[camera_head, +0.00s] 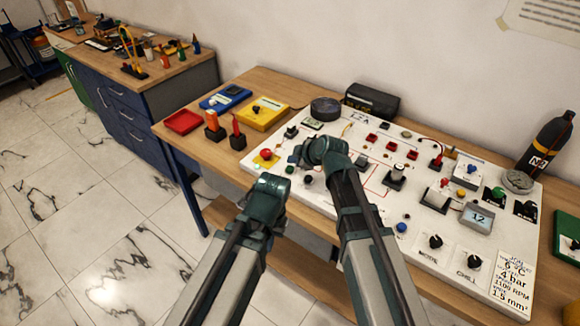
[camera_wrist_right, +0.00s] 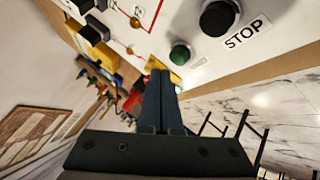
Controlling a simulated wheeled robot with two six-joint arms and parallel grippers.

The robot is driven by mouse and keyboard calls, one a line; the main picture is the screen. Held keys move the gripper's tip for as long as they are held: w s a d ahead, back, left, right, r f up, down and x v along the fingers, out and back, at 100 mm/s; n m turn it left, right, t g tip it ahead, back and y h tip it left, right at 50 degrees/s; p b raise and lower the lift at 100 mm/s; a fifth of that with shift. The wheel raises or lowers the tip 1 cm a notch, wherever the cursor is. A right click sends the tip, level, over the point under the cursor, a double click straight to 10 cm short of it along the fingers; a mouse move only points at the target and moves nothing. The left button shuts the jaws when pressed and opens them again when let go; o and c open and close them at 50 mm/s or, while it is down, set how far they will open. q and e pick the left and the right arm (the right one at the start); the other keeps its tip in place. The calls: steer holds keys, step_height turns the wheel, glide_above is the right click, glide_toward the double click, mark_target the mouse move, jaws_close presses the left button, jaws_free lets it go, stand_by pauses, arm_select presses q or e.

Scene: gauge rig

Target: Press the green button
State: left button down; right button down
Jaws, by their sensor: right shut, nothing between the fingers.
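The green button (camera_wrist_right: 180,54) is a small round cap on the white panel (camera_wrist_right: 150,42), beside a larger black button (camera_wrist_right: 217,18) labelled STOP. In the head view the green button (camera_head: 289,169) shows small and dark near the panel's front left edge. My right gripper (camera_head: 279,161) is over that corner, fingers pointing left. In the right wrist view its fingers (camera_wrist_right: 160,73) are shut and empty, tips close to the green button in the picture; I cannot tell whether they touch. My left gripper (camera_head: 268,187) is in front of the panel edge, its fingers not clear.
A red mushroom button (camera_head: 266,153) on a yellow base is left of the green button. Switches, knobs and a blue button (camera_head: 401,227) cover the panel. A dark bottle (camera_head: 547,147) stands at right.

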mark_target(293, 170)
steer(key=shift+r+p, duration=2.05)
steer(key=shift+r, duration=0.3)
steer(key=shift+f, duration=0.1)
steer(key=s+f+m+g, duration=0.1)
steer(key=s, duration=0.3)
steer(key=s+f+m+g+h, duration=0.1)
steer(key=s+f+m, duration=0.1)
steer(key=s, duration=0.3)
steer(key=s+f+m+g+h, duration=0.1)
steer(key=s+f+m+g, duration=0.1)
steer(key=s, duration=0.2)
steer(key=shift+s, duration=0.25)
steer(key=s+d+m+g+h, duration=0.2)
steer(key=s+m, duration=0.1)
steer(key=s, duration=0.3)
steer(key=s+d+f+m+g+h, duration=0.1)
steer(key=s+d+m+h, duration=0.1)
steer(key=s, duration=0.4)
steer(key=shift+s+d+f+m+g+h, duration=0.25)
steer(key=shift+d+m+g+h, duration=0.25)
steer(key=shift+m, duration=0.7)
